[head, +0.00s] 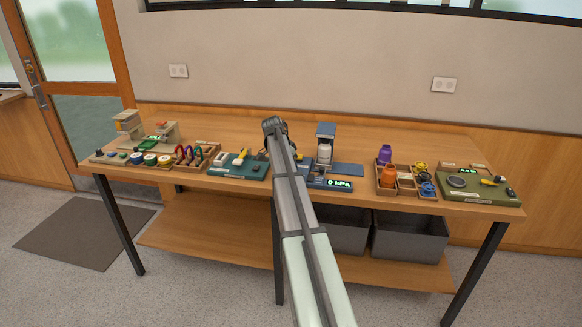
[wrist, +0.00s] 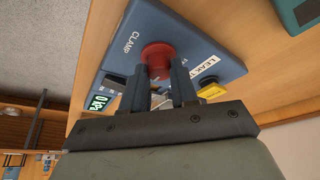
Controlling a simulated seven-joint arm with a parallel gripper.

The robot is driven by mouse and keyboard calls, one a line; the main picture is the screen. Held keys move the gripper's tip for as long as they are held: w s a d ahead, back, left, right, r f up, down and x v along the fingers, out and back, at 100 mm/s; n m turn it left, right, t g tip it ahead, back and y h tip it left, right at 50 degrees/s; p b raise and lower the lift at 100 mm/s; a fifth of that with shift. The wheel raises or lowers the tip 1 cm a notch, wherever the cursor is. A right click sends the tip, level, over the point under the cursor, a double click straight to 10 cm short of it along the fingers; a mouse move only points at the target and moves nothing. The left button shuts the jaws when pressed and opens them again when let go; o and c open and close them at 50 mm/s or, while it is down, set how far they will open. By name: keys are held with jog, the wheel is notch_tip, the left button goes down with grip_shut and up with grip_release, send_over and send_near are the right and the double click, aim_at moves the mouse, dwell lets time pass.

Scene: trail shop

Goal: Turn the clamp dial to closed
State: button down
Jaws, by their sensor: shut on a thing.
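The red clamp dial (wrist: 158,57) sits on a blue panel (wrist: 190,22) marked CLAMP in the wrist view. My gripper (wrist: 160,75) has its two dark fingers on either side of the dial and is shut on it. In the head view my arm reaches over the bench and hides the dial and most of the panel. The blue leak-test unit (head: 326,135) stands at the back with a white bottle (head: 324,153) in it. Its display (head: 339,184) reads 0 kPa. I cannot tell the dial's setting.
A yellow part (wrist: 212,91) is beside the dial on the panel. Left of my arm is a green board (head: 238,170) with tools. To the right are a wooden tray (head: 407,193) with purple and orange bottles and a green station (head: 478,190). Grey bins (head: 410,238) sit below the bench.

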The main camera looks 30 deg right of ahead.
jog(key=c, duration=0.9)
grip_release()
jog(key=shift+r, duration=0.1)
jog(key=v, duration=1.3)
jog(key=shift+a+r, duration=0.1)
jog(key=shift+r, duration=0.15)
